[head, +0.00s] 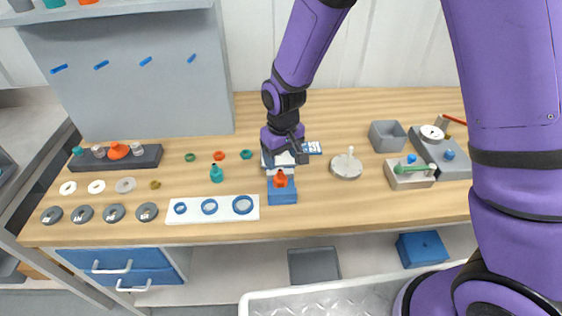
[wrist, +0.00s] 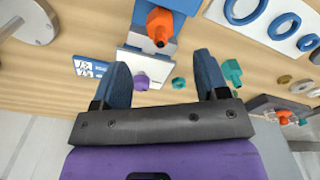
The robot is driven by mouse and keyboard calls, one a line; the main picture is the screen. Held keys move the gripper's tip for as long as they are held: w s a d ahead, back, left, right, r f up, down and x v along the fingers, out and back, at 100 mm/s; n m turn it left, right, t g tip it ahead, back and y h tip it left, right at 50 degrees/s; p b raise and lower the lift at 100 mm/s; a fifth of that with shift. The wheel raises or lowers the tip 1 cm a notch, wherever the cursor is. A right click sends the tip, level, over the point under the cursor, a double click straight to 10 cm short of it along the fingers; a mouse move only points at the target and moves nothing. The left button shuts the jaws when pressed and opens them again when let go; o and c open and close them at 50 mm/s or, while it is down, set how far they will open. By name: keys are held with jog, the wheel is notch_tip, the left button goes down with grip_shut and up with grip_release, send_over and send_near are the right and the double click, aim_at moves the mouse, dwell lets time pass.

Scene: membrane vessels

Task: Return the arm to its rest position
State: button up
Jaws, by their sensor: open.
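My gripper (head: 284,158) hangs over the middle of the wooden table, at the end of my purple arm, which reaches in from above. In the wrist view my gripper (wrist: 162,72) has its two blue fingers wide apart, with nothing held between them. Below the fingers are a white block (wrist: 146,65) and a small purple piece (wrist: 142,82). An orange fitting (wrist: 160,26) stands on a blue block just beyond; the fitting also shows in the head view (head: 281,178). My gripper hides part of the white block in the head view.
A white plate with blue rings (head: 212,208), a teal fitting (head: 216,174) and several grey discs (head: 115,212) lie to the left. A round metal stand (head: 346,166), a grey bin (head: 387,136) and a valve fixture (head: 410,172) stand to the right. A grey panel rises behind left.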

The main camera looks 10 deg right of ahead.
dwell(0.4)
jog(key=s+d+r+m+t, duration=0.1)
jog(key=s+d+r, duration=0.1)
jog(key=d+r, duration=0.7)
jog(key=s+d+r+m+t, duration=0.1)
jog(key=s+d+r+m, duration=0.2)
jog(key=r, duration=0.9)
jog(key=s+d+r+t, duration=0.1)
jog(key=s+d+r, duration=0.4)
jog(key=s, duration=0.3)
jog(key=s+d+r+m+t, duration=0.1)
jog(key=s+d+r, duration=0.4)
jog(key=s+d, duration=0.2)
jog(key=shift+s+r+m+t, duration=0.15)
jog(key=shift+s+m+t, duration=0.2)
jog(key=shift+s, duration=0.55)
